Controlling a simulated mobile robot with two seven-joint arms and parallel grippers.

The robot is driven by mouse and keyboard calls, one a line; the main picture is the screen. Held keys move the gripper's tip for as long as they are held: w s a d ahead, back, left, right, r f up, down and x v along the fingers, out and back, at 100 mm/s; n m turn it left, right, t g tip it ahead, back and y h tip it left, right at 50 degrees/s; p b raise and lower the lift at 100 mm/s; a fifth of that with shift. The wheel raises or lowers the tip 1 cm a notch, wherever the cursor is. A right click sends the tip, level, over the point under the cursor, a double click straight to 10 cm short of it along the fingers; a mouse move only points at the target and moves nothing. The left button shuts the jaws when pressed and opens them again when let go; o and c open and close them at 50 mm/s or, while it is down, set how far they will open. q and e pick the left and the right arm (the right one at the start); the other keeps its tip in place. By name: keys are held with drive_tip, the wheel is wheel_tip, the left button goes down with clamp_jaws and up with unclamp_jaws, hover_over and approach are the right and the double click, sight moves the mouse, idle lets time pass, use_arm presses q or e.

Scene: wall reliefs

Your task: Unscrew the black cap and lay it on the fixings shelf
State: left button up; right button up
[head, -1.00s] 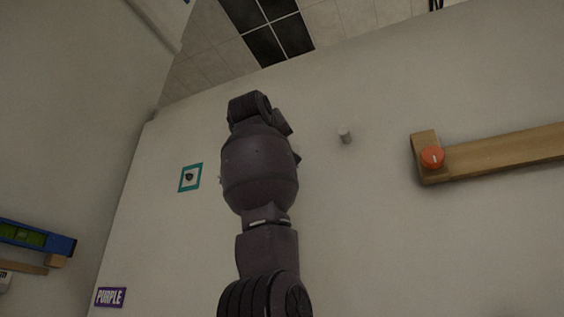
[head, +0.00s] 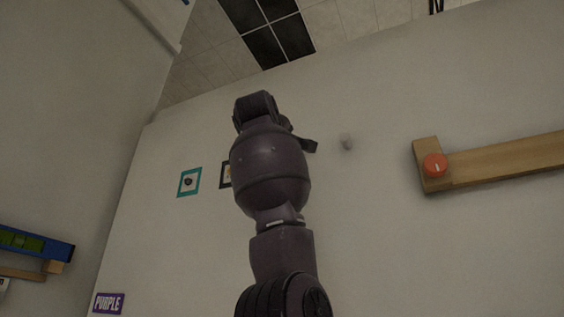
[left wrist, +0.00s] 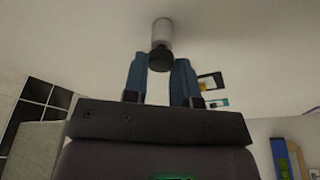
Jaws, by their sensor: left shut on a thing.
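In the left wrist view the black cap (left wrist: 159,58) sits at the near end of a pale grey cylinder (left wrist: 162,32) that stands out from the wall. My left gripper (left wrist: 159,69) has its two blue fingers on either side of the cap and is shut on it. In the head view an arm of mine fills the middle and hides the gripper's fingers and the cap. My right gripper is in neither current view. I cannot tell which ledge is the fixings shelf.
A wooden board (head: 505,162) with an orange disc (head: 435,165) is on the wall at right. A small grey spot (head: 347,143) shows on the wall. A teal-framed picture (head: 189,181), a PURPLE sign (head: 108,303) and a blue ledge (head: 38,244) are at left.

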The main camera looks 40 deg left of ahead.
use_arm(q)
drive_tip(key=n+p, duration=0.1)
drive_tip(key=n, duration=0.1)
drive_tip(key=shift+r+n+g, duration=0.15)
drive_tip(key=shift+n+g, duration=0.25)
drive_tip(key=o, duration=0.3)
drive_tip(key=shift+n+p, duration=0.4)
drive_tip(key=shift+n, duration=0.1)
drive_tip(key=c, duration=0.3)
drive_tip(key=shift+s+d+b, duration=0.1)
drive_tip(key=shift+s+b, duration=0.2)
drive_tip(key=shift+s, duration=0.05)
